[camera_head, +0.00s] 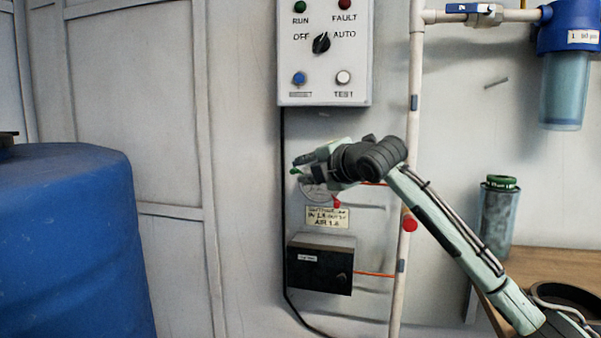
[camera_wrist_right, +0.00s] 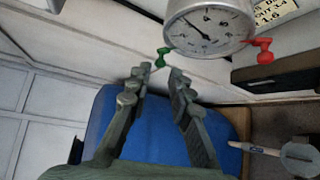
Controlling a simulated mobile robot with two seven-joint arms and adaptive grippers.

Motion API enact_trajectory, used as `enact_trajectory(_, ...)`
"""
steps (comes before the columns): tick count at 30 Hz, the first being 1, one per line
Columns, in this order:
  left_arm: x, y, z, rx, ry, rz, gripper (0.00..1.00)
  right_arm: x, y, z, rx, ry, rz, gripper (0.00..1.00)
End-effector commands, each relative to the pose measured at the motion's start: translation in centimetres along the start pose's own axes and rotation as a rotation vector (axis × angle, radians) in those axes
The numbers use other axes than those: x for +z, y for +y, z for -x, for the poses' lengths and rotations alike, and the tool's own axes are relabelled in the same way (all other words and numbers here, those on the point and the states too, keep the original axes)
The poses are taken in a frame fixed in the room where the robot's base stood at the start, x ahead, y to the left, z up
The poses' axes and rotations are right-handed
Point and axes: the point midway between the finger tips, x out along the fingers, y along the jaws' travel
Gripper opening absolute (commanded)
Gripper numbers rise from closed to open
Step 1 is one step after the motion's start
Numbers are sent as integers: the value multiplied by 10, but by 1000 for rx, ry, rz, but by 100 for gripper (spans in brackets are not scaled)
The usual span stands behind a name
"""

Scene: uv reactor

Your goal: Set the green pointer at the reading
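The round dial gauge (camera_wrist_right: 208,28) is on the wall, with a dark needle on a white face. It also shows in the head view (camera_head: 316,190), partly covered by my right gripper. The green pointer (camera_wrist_right: 163,56) sticks out from its rim and shows in the head view (camera_head: 295,171) by the fingertips. A red pointer (camera_wrist_right: 265,50) sticks out on the other side. My right gripper (camera_wrist_right: 160,70) is open, its two fingers apart and empty. The green pointer lies just beyond the fingertips, in line with the gap; I cannot tell whether they touch. My left gripper is not in view.
A yellowish label (camera_head: 327,217) hangs below the gauge, above a black box (camera_head: 320,268). A control panel (camera_head: 325,75) is above. A pipe (camera_head: 415,110) runs down at right. A blue drum (camera_head: 70,250) stands at left. A wooden bench (camera_head: 540,265) is at lower right.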

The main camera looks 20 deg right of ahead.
Motion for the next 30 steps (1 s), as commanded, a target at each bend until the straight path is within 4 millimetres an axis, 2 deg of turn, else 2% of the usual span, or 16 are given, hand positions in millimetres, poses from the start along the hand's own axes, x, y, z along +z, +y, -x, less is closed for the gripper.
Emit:
enact_trajectory(6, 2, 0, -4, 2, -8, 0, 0, -1, 0, -36, -1, 1, -3, 20)
enact_trajectory(12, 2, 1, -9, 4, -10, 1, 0, 0, 0, -56, 0, 0, -1, 20)
enact_trajectory(21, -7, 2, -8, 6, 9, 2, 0, 0, 0, -60, 1, -1, -1, 20)
enact_trajectory(22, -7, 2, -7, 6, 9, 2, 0, 0, 0, -60, 1, -1, -1, 19)
enact_trajectory(27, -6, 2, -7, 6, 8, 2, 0, 0, 0, -60, 0, -1, -1, 0)
enact_trajectory(30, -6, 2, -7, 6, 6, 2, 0, 0, 0, -60, 0, -1, -1, 0)
